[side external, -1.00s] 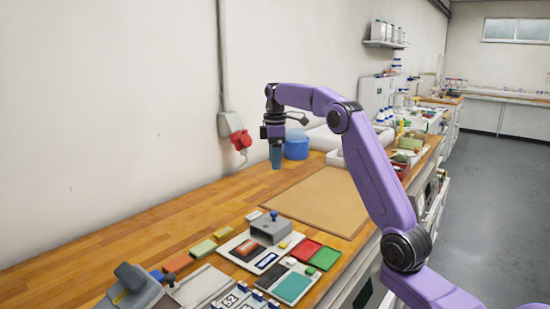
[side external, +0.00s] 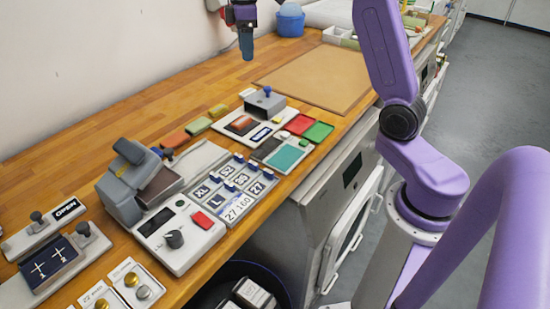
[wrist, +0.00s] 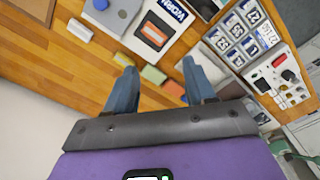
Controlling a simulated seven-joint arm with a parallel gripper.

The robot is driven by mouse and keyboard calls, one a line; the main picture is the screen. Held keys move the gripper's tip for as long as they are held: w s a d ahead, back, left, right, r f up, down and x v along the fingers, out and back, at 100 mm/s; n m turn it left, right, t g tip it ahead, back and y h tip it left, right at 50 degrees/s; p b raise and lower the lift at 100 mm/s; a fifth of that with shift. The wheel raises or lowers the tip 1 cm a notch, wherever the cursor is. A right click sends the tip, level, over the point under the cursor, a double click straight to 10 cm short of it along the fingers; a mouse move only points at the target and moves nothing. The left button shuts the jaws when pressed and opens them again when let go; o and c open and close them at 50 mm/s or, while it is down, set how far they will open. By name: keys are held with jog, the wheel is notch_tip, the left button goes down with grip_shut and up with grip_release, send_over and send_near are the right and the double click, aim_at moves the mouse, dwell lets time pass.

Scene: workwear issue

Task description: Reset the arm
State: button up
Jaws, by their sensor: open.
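My gripper (side external: 246,55) hangs high over the back of the wooden bench, near the wall, fingers pointing down. In the wrist view my gripper (wrist: 159,68) shows two blue fingers spread apart with nothing held between them. Small blocks on the bench show beyond and between the fingers, including a yellow-green block (wrist: 153,74) and an orange block (wrist: 173,89). In the side external view the gripper's top is cut off by the frame edge, and the two fingers overlap.
A brown board (side external: 320,78) lies flat behind a grey holder (side external: 265,103). A blue bucket (side external: 290,22) stands at the back. Bare wood runs along the wall.

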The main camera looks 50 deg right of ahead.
jog(key=s+a+f+n, duration=0.1)
jog(key=s+a+f, duration=0.2)
jog(key=s+a, duration=1.2)
jog(key=s+d+f+n, duration=0.1)
jog(key=s+f, duration=0.2)
jog(key=s, duration=0.7)
jog(key=s+d+f, duration=0.1)
jog(key=s+f, duration=0.3)
jog(key=s, duration=0.7)
jog(key=shift+d+n, duration=0.4)
